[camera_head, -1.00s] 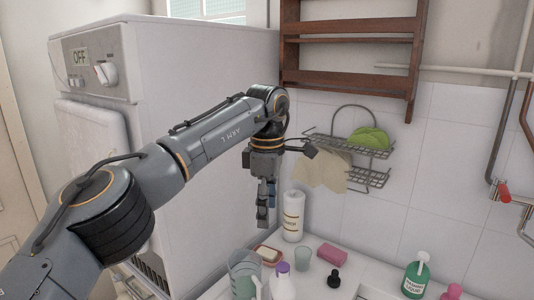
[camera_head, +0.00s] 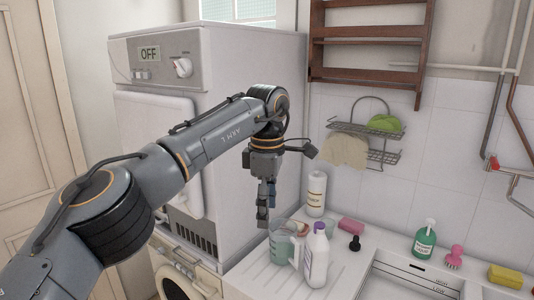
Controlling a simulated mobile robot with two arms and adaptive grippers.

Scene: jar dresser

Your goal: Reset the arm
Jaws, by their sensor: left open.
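My left arm comes in from the left and reaches across the front of the white machine. My left gripper (camera_head: 266,204) hangs down over the left part of the counter, open, with nothing between its fingers. It is just above and left of a clear measuring jug (camera_head: 282,246) in the picture. Whether it touches anything is hard to tell, but it looks apart from the jug. My right gripper is not in view.
A white bottle (camera_head: 316,258) stands beside the jug, and a white cylindrical container (camera_head: 316,193) stands behind. A wire rack (camera_head: 367,146) hangs on the wall.

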